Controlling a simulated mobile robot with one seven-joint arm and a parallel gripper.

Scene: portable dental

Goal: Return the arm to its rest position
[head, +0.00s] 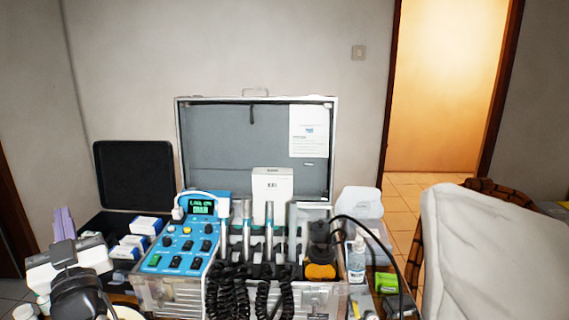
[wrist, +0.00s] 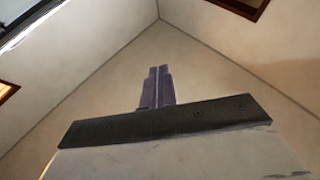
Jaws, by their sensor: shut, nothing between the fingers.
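My gripper (head: 64,223) is at the lower left of the head view. Its purple fingers point up, side by side and shut, with nothing between them. In the wrist view the fingers (wrist: 157,87) stand closed together above a dark bar on the pale gripper body, with bare walls and a corner behind them. My white and black wrist and arm show below the gripper in the head view, left of the dental case. The fingers appear clear of all objects.
An open portable dental case (head: 255,150) with a blue control panel (head: 180,247), handpieces and coiled black cords fills the middle. Small boxes (head: 145,226) lie close right of my arm. A bottle (head: 357,262) stands at the right. A pale chair back (head: 485,255) is far right.

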